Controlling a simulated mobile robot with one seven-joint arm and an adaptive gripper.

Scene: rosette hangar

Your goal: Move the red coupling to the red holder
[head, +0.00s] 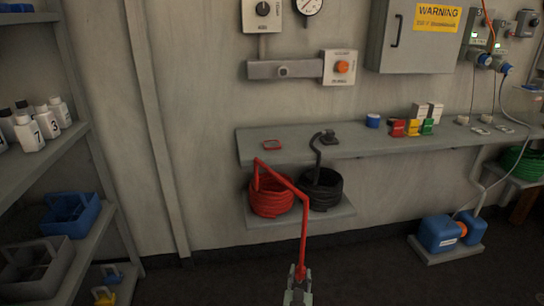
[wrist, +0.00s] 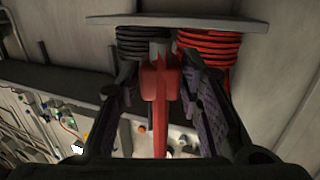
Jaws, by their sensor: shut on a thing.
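My gripper (head: 298,284) is at the bottom middle of the head view, shut on the red coupling (head: 301,271). In the wrist view the coupling (wrist: 153,82) shows between the two dark fingers of my gripper (wrist: 155,92). A red hose runs from the coupling up and left to the red coil (head: 270,198). The red holder (head: 272,144), a small red frame, lies empty on the grey shelf (head: 375,146). My gripper is nearer the camera than the holder and apart from it. The fingers hide part of the coupling.
A black coil (head: 322,189) stands beside the red one on a low ledge; its hose rises to a black holder (head: 328,139) on the shelf. Red, green and yellow blocks (head: 411,126) stand further right. A rack (head: 45,160) with bottles and bins is at left.

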